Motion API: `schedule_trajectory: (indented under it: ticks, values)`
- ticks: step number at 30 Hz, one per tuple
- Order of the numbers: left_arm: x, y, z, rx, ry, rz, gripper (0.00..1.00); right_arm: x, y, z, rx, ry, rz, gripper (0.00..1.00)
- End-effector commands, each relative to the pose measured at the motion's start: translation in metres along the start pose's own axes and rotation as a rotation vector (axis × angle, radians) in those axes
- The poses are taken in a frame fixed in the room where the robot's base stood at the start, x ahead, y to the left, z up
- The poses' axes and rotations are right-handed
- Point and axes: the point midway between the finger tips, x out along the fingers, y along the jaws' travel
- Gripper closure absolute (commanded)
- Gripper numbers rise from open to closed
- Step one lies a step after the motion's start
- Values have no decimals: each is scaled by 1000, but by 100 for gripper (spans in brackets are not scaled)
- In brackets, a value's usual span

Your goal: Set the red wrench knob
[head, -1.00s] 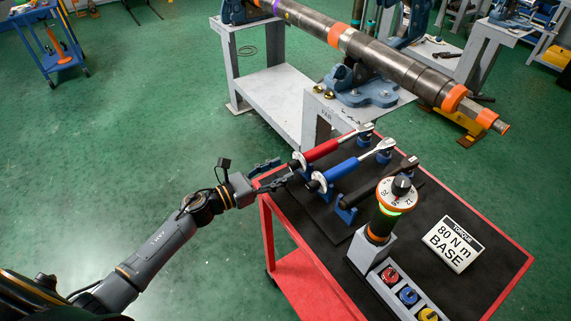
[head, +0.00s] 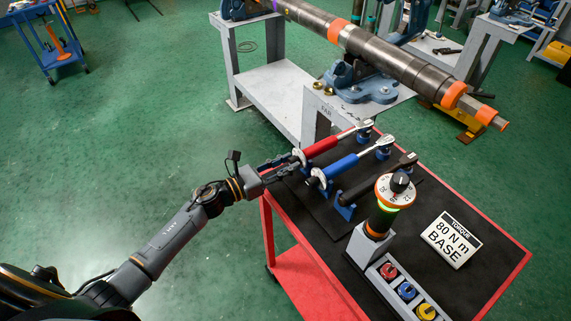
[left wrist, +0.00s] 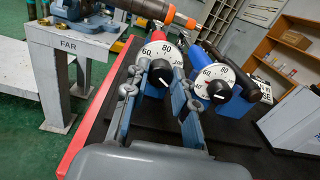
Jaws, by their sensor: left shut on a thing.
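The red wrench (head: 322,146) lies in blue holders at the far left of the cart, its dial end toward my left arm. My left gripper (head: 292,163) is at that end. In the left wrist view, the red wrench's white dial (left wrist: 157,49) shows 60, 80 and 100 around its black knob (left wrist: 160,72). The two fingers (left wrist: 157,82) stand either side of this knob and are shut on it. The knob's exact setting is too small to read. A sign (head: 453,241) reads "TORQUE 80 N m BASE". My right gripper is out of view.
The blue wrench (head: 345,166) lies close beside, its dial (left wrist: 211,80) just right of my fingers. A vise bench (head: 272,92) holds a long pipe behind.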

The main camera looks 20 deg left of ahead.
Motion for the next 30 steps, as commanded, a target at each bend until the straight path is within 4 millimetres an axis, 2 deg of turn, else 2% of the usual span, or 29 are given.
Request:
schedule_trajectory:
  ticks: [11, 30]
  values:
    - [0, 0, -1, -155, -3, 0, 100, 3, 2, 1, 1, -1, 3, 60]
    - [0, 0, -1, -751, -19, -1, 100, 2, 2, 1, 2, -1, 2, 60]
